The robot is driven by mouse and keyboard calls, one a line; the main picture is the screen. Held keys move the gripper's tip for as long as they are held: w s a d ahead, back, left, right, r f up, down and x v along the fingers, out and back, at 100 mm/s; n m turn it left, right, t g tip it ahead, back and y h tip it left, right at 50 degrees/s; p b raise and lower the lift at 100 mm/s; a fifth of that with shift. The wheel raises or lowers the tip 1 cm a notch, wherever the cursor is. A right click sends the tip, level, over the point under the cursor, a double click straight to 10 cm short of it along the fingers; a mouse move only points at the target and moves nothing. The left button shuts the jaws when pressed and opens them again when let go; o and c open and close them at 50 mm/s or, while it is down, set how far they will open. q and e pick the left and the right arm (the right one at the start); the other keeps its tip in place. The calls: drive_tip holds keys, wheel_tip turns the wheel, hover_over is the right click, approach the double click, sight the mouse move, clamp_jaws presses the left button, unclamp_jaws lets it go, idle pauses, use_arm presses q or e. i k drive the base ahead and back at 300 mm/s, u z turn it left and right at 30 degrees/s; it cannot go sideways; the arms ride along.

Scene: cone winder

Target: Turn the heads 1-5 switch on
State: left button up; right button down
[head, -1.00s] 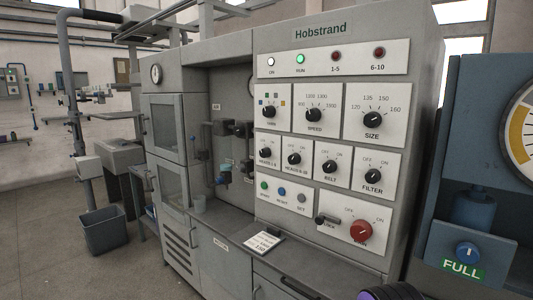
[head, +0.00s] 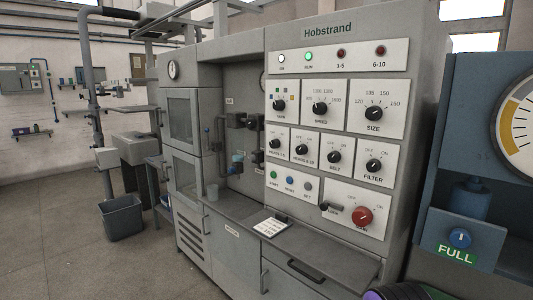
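The heads 1-5 switch (head: 275,143) is a black rotary knob on a white plate, leftmost in the row of knobs below the yarn, speed and size dials on the grey Hobstrand machine (head: 328,30). Its pointer position is too small to tell. The heads 6-10 knob (head: 302,149) sits just right of it. The 1-5 lamp (head: 341,53) at the top of the panel is dark red; the run lamp (head: 308,56) glows green. Neither of my grippers shows in the head view.
The belt knob (head: 333,157), filter knob (head: 374,165) and red main knob (head: 362,216) are close by. A shelf with a card (head: 272,227) juts out below the panel. A blue machine (head: 455,150) stands at right. Open floor (head: 60,240) lies at left.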

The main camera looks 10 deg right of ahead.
sight(275, 143)
drive_tip(key=k, duration=0.2)
drive_tip(key=u, duration=1.2)
drive_tip(key=i, duration=1)
drive_tip(key=z, duration=1.7)
